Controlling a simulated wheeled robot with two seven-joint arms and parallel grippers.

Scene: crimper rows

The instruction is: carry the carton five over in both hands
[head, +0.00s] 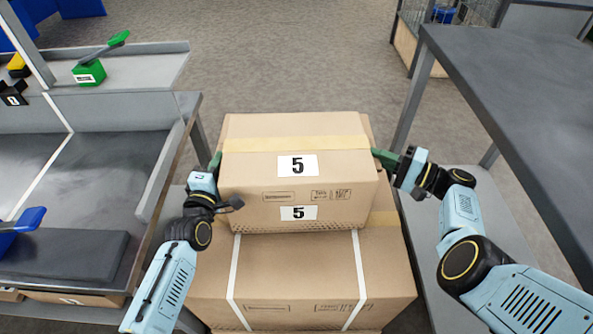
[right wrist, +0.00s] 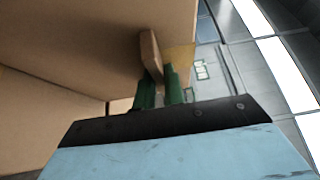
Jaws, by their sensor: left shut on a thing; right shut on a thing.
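Carton five (head: 250,188) is a brown box with a yellow tape strip and white labels marked 5. It is level in the middle of the head view, over a larger strapped carton (head: 295,270). I cannot tell whether it touches that one. My left gripper (head: 215,163) is shut on its left side. My right gripper (head: 383,158) is shut on its right side. In the right wrist view, the green fingers (right wrist: 158,88) close around a brown tab (right wrist: 151,55) on the carton's side. The left fingertips are mostly hidden.
A grey workbench (head: 85,185) stands on the left, with a green crimper (head: 90,72) and a blue tool (head: 22,220) on it. A grey table (head: 520,90) stands close on the right, with a lower shelf (head: 500,215). Carpeted floor (head: 290,60) beyond the cartons is clear.

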